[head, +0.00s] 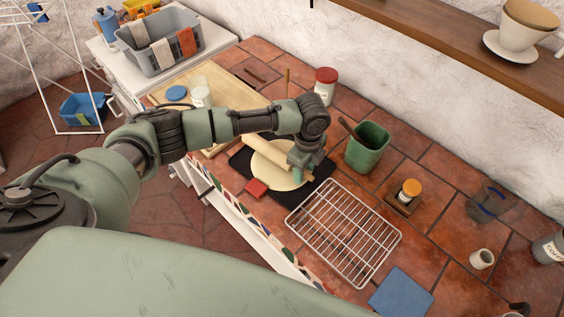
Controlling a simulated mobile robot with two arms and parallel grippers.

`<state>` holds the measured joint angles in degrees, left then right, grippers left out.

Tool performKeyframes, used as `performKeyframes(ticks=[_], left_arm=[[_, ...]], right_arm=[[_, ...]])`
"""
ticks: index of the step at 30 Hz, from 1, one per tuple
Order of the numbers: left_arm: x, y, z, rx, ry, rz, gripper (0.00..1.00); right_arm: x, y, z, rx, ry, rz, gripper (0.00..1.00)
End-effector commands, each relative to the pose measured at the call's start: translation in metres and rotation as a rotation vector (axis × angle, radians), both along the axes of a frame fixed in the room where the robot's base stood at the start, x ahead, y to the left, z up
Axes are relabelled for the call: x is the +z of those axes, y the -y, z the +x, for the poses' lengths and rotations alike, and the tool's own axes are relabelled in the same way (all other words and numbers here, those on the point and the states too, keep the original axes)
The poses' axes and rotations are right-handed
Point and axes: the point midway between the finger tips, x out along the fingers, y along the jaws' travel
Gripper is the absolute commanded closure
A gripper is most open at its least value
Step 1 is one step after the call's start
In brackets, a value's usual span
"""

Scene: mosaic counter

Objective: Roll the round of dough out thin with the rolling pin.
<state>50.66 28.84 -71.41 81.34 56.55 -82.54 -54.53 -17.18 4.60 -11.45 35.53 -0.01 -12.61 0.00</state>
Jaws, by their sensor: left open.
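The dough (270,178) is a pale, flat round lying on a dark mat (243,162) on the tiled counter. The rolling pin (262,150) is light wood and lies across the dough's far left part, slanting down to the right. My left arm reaches over from the left, and its wrist hides part of the mat and counter. My left gripper (298,176) points down over the right part of the dough, by the pin's right end. It is open; whether it touches the pin or dough I cannot tell. My right gripper is not in view.
A wire rack (345,232) lies right of the mat. A green pot (367,148) and a red-lidded jar (324,86) stand behind. A small red object (256,188) sits at the mat's front edge. A blue square (401,291) lies at the front right.

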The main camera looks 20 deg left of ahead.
Motion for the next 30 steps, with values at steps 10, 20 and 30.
performKeyframes(ticks=[10, 20, 30], left_arm=[[0.028, 0.0, 0.0, 0.0, 0.001, 0.0, 0.57], [0.053, 0.0, 0.001, 0.0, 0.002, -0.001, 0.57], [0.068, 0.0, 0.0, 0.0, 0.0, -0.001, 0.57]], right_arm=[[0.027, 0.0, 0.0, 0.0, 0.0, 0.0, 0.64], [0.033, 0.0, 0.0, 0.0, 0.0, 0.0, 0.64], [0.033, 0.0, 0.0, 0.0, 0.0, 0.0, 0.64]])
